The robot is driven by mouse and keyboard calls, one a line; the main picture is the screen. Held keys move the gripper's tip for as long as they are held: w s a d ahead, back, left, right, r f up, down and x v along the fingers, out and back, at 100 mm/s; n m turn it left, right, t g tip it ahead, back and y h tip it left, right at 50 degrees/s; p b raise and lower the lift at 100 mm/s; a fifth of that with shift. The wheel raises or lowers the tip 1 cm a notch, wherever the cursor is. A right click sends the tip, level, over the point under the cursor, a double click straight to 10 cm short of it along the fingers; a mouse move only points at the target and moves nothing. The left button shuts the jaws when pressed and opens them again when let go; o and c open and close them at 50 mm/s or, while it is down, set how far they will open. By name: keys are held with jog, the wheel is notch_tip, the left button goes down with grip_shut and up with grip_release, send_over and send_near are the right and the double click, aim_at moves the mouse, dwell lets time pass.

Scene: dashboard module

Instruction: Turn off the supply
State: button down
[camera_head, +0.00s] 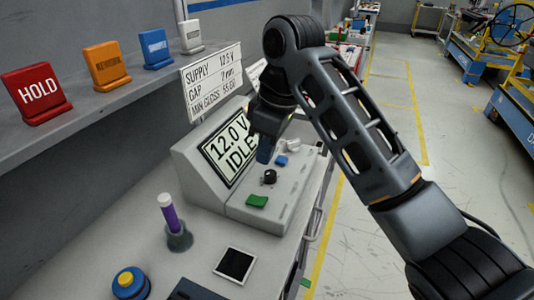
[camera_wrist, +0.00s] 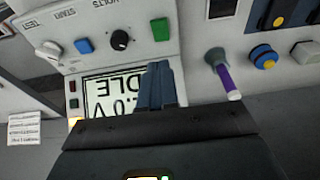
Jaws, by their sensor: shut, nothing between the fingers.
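The supply is a grey console (camera_head: 262,215) with a sloped screen (camera_head: 228,152) reading "12.0 V IDLE"; the screen shows upside down in the wrist view (camera_wrist: 105,97). Its front panel carries a green button (camera_head: 257,201), a black knob (camera_head: 269,177), a blue button (camera_head: 281,160) and a white control (camera_head: 293,145). In the wrist view a small red piece (camera_wrist: 73,86) and a glowing amber one (camera_wrist: 75,122) sit beside the screen. My gripper (camera_head: 264,158) is shut and empty, above the panel in front of the screen. Its fingers (camera_wrist: 160,68) hide part of the screen.
A shelf above holds red "HOLD" (camera_head: 37,93), orange (camera_head: 107,66), blue (camera_head: 156,48) and white (camera_head: 190,36) signs. A card (camera_head: 212,83) reads "SUPPLY 12.5 V". A purple-handled tool in a holder (camera_head: 178,236), a dark square (camera_head: 235,264) and a blue-yellow button (camera_head: 130,283) stand nearer.

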send_over(261, 200)
jog(key=f, duration=0.9)
jog(key=shift+d+b, duration=0.25)
jog(key=shift+b, duration=0.15)
jog(key=shift+s+d+f, duration=0.1)
jog(key=shift+f, duration=0.75)
